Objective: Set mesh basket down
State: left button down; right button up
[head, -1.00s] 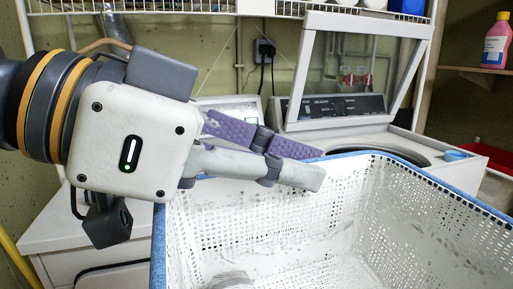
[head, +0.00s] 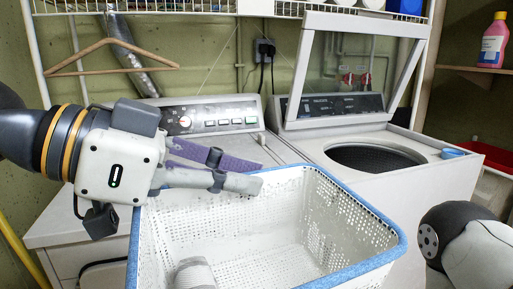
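The mesh basket (head: 345,225) is white and perforated with a blue rim. It fills the lower middle of the head view, in front of the two machines. Its near lower part is cut off, and I cannot tell whether its base rests on anything. My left gripper (head: 258,177) is at the back left rim. Its purple finger lies behind the wall and its grey finger in front, with the rim between them. A grey ribbed item (head: 195,273) shows low inside the basket. My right gripper is not in view; part of my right arm shows at the lower right.
A white dryer (head: 70,225) stands at the left behind the basket. A washer (head: 430,185) with its lid raised and tub open stands at the right, a blue cap on its corner. A hanger (head: 110,42) hangs from the wire shelf; a pink bottle (head: 494,42) stands on a side shelf.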

pick_arm(q)
jog(key=w+a+f+n+t+y, duration=0.1)
jog(key=a+f, duration=0.6)
jog(key=f, duration=0.5)
jog(key=w+a+f+n+t, duration=0.2)
jog(key=a+f, duration=0.6)
jog(key=f, duration=0.4)
jog(key=shift+a+f+y, duration=0.2)
jog(key=shift+a+y, duration=0.1)
jog(key=shift+y, duration=0.1)
